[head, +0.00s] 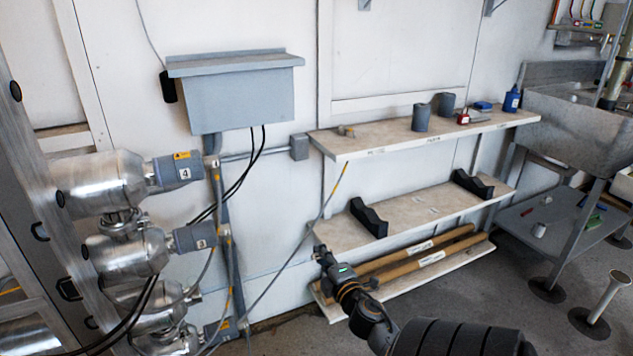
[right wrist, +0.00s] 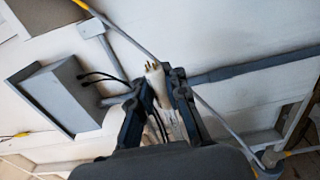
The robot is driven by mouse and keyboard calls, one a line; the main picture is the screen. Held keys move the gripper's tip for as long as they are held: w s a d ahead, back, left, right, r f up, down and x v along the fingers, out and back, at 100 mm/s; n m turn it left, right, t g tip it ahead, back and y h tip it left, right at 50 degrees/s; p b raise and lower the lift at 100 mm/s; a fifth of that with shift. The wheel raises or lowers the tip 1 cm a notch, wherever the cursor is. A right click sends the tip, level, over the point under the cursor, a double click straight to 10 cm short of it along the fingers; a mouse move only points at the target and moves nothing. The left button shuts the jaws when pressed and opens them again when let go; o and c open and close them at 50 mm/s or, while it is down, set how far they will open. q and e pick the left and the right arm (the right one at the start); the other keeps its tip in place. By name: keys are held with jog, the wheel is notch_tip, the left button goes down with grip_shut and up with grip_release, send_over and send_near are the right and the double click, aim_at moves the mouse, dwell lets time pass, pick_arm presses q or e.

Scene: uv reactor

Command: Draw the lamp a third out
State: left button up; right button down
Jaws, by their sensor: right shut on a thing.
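My right gripper (head: 322,251) is in front of the lower shelves in the head view, reaching up from the bottom. In the right wrist view its two dark fingers are shut on a white pinned connector (right wrist: 157,80) with several metal pins at its end. I cannot tell whether it belongs to a lamp. Steel reactor chambers (head: 105,182) stand at the left, with grey end caps; the top one (head: 178,170) is marked 4 and the one below (head: 195,236) is marked 3. No bare lamp shows in them. My left gripper is out of view.
A grey box (head: 240,103) hangs on the wall, with black cables below. The upper shelf (head: 385,140) carries small items; the lower shelf (head: 415,213) has black cradles (head: 369,218). Brown tubes (head: 430,252) lie beneath. A thin cable (head: 328,205) hangs near my right gripper. A steel sink (head: 580,120) stands right.

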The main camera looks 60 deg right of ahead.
jog(key=c, duration=1.3)
grip_release()
jog(key=shift+o, duration=0.2)
jog(key=v, duration=1.2)
